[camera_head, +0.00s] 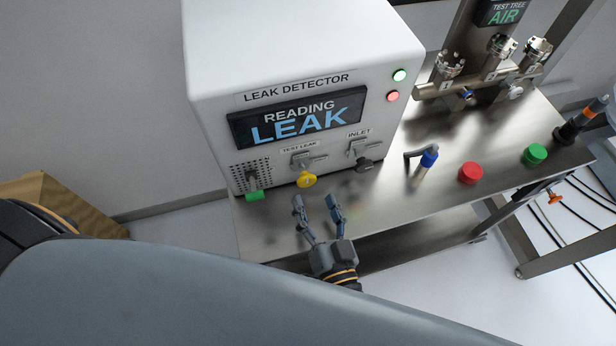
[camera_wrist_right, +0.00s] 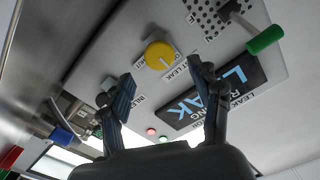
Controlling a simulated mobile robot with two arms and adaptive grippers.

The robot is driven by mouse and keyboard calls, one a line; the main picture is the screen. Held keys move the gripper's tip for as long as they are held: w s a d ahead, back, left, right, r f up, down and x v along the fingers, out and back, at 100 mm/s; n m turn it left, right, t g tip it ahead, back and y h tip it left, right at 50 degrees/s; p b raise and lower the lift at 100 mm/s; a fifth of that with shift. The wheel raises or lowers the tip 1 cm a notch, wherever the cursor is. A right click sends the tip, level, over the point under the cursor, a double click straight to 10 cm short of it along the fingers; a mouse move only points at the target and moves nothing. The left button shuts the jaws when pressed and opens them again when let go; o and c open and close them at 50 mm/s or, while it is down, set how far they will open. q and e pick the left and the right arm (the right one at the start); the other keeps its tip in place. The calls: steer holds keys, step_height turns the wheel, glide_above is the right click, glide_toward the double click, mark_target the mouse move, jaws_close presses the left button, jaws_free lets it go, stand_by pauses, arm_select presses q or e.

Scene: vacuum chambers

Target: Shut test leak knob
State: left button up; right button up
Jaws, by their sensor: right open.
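The yellow test leak knob (camera_head: 306,180) sits on the front of the white leak detector (camera_head: 300,60), under the label TEST LEAK. It also shows in the right wrist view as a yellow round knob (camera_wrist_right: 159,55), beyond and between the fingers. My right gripper (camera_head: 319,204) is open and empty, just in front of and below the knob, apart from it. Its two fingers also show spread in the right wrist view (camera_wrist_right: 160,86). The detector's display (camera_head: 300,118) reads LEAK. My left gripper is not seen; a large grey arm link of mine covers the bottom of the head view.
A green-tipped lever (camera_head: 254,195) is left of the knob and a dark inlet knob (camera_head: 365,164) right of it. A blue-handled part (camera_head: 428,160), a red button (camera_head: 471,173) and a green button (camera_head: 535,154) stand on the steel table (camera_head: 400,208). Valves stand behind.

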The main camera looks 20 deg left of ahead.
mark_target(309, 182)
steer(key=x, duration=0.6)
steer(key=shift+c, duration=0.4)
steer(key=c, duration=1.1)
